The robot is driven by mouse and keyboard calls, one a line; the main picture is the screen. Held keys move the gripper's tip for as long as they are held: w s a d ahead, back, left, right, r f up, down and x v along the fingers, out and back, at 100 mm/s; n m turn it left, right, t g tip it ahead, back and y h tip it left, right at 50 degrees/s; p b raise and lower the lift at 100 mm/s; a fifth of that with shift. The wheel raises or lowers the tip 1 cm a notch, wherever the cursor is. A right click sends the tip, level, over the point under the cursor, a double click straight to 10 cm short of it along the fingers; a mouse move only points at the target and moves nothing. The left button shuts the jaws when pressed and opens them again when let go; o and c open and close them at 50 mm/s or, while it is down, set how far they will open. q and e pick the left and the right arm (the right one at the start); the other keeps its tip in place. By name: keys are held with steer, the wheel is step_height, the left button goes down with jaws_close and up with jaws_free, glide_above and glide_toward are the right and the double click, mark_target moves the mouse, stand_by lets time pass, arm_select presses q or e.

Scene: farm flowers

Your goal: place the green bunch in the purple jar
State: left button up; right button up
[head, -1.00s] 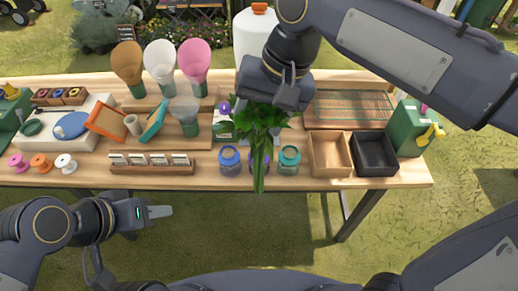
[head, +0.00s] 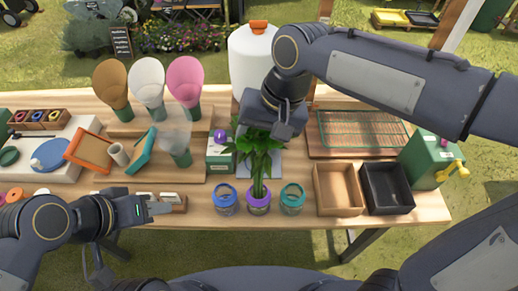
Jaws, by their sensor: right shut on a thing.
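The green bunch (head: 258,150) is leafy and hangs upright, stems down. My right gripper (head: 268,128) is shut on its top from above. The purple jar (head: 258,205) is glass with a purple rim and stands near the table's front edge, between a blue-rimmed and a teal-rimmed jar. The stem ends overlap the purple jar's mouth in the picture; I cannot tell how deep they are inside. My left gripper (head: 160,208) is at the front left, over the table's edge; whether its fingers are open is unclear.
The blue-rimmed jar (head: 226,200) and teal-rimmed jar (head: 292,199) stand close on either side. A wooden box (head: 338,190) and a black box (head: 386,187) are to the right. A white canister (head: 251,50) stands behind my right gripper.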

steer(key=shift+f, duration=1.4)
steer(key=shift+f, duration=0.2)
steer(key=o, duration=1.3)
steer(key=v, duration=1.2)
steer(key=shift+r+p, duration=0.2)
steer(key=shift+p, duration=0.15)
